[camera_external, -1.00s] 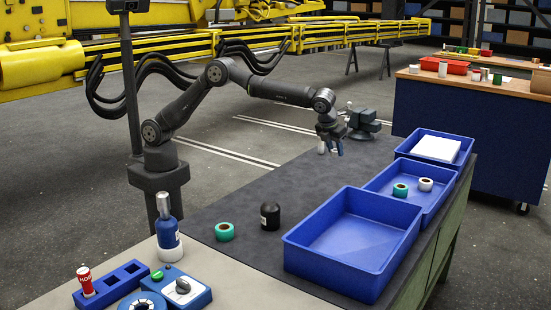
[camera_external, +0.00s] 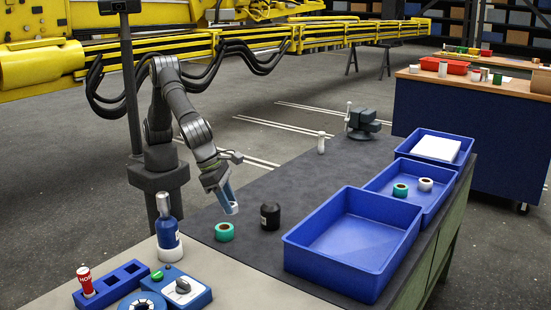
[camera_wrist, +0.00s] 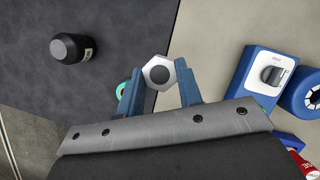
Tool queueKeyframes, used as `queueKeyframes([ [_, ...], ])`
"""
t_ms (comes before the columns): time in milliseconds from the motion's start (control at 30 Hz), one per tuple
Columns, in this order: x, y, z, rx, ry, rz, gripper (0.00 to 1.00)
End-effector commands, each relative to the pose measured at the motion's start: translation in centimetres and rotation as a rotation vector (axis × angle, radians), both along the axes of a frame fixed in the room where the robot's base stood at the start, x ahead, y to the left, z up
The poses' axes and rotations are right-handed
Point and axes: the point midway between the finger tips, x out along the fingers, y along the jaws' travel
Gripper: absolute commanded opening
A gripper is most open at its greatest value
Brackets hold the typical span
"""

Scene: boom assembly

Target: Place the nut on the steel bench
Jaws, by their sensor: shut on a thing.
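In the wrist view, a hexagonal nut (camera_wrist: 158,73) with a pale rim and dark centre sits between the blue fingertips of my gripper. My gripper (camera_external: 229,206) is shut on it, above the bench in the external view, near the green tape roll. The nut shows there only as a small pale piece at the fingertips. The bench has a dark surface (camera_external: 275,170) and a light grey section (camera_external: 225,287) at its near end. In the wrist view, the nut appears over the border between the dark and light surfaces.
A green tape roll (camera_external: 224,232) and a black bottle (camera_external: 270,215) stand close to my gripper. A blue bottle (camera_external: 167,230) and blue holders (camera_external: 112,283) are at the near left. A large blue bin (camera_external: 300,262) is right. A vise (camera_external: 362,122) and white piece (camera_external: 321,142) are farther back.

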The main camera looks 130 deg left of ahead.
Motion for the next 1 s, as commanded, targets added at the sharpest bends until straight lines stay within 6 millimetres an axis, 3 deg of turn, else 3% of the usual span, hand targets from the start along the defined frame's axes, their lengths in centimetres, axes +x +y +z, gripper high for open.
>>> queueKeyframes([
  [33, -1.5, -2.9, 0.1, 0.0, -0.001, -0.053, 0.07],
  [200, -6.5, -10.8, 0.1, 0.0, -0.002, -0.211, 0.07],
  [367, -12.1, -17.6, 0.0, 0.0, -0.003, -0.36, 0.07],
  [600, -22.0, -26.3, 0.0, 0.0, -0.004, -0.586, 0.07],
  [800, -29.7, -31.1, -0.1, -0.001, -0.006, -0.744, 0.07],
  [1000, -34.2, -33.4, -0.1, -0.002, -0.007, -0.831, 0.07],
])
